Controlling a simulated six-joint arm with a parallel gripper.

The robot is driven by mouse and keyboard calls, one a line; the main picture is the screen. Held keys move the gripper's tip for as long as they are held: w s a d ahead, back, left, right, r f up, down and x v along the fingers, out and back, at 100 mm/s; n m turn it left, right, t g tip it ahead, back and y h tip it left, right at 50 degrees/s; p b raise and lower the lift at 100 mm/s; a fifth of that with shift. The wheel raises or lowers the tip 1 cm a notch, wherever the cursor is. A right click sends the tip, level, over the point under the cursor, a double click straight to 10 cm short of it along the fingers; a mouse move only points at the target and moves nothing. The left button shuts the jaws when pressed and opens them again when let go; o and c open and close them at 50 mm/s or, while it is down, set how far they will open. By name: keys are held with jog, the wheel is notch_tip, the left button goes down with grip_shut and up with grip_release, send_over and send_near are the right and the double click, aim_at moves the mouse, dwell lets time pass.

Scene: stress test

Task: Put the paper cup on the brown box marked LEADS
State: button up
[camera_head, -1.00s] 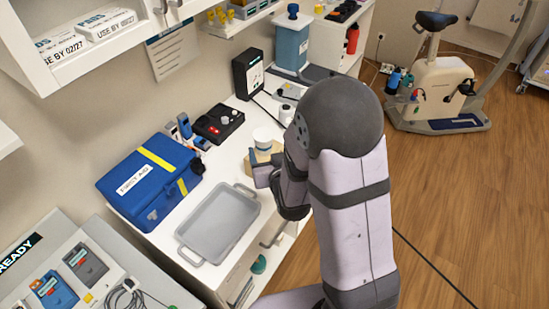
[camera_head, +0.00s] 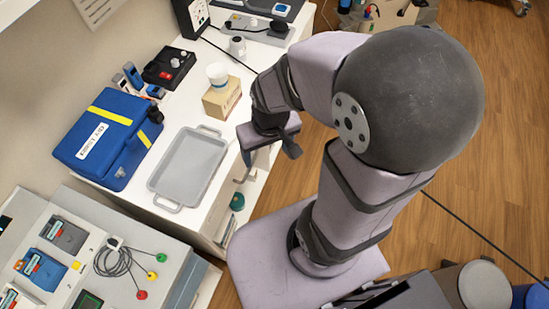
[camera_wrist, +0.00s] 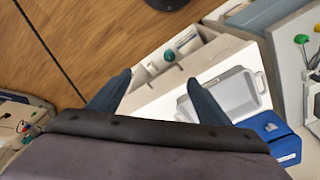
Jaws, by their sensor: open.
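The white paper cup (camera_head: 217,73) stands upright on top of the brown box (camera_head: 222,98) on the white counter, behind the grey tray in the head view. Print on the box's front is too small to read. My gripper (camera_head: 268,158) is open and empty, in front of the box and to its right, near the counter's front edge and apart from cup and box. In the wrist view my two fingers (camera_wrist: 158,95) are spread, with nothing between them. The cup and the box do not show there.
The grey tray (camera_head: 152,186) lies empty on the counter; it also shows in the wrist view (camera_wrist: 262,82). A black device (camera_head: 168,66) is behind. A grey cart (camera_head: 140,238) with cables is at front left.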

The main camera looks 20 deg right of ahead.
jog(key=shift+s+d+r+g, duration=0.1)
jog(key=shift+s+r+g, duration=0.15)
jog(key=shift+s, duration=0.35)
jog(key=shift+s+d+r+g, duration=0.1)
jog(key=shift+s+g, duration=0.1)
jog(key=shift+s, duration=0.4)
jog(key=shift+s+d+r+g, duration=0.1)
jog(key=shift+s+r+g, duration=0.15)
jog(key=shift+s, duration=0.35)
jog(key=shift+o, duration=0.3)
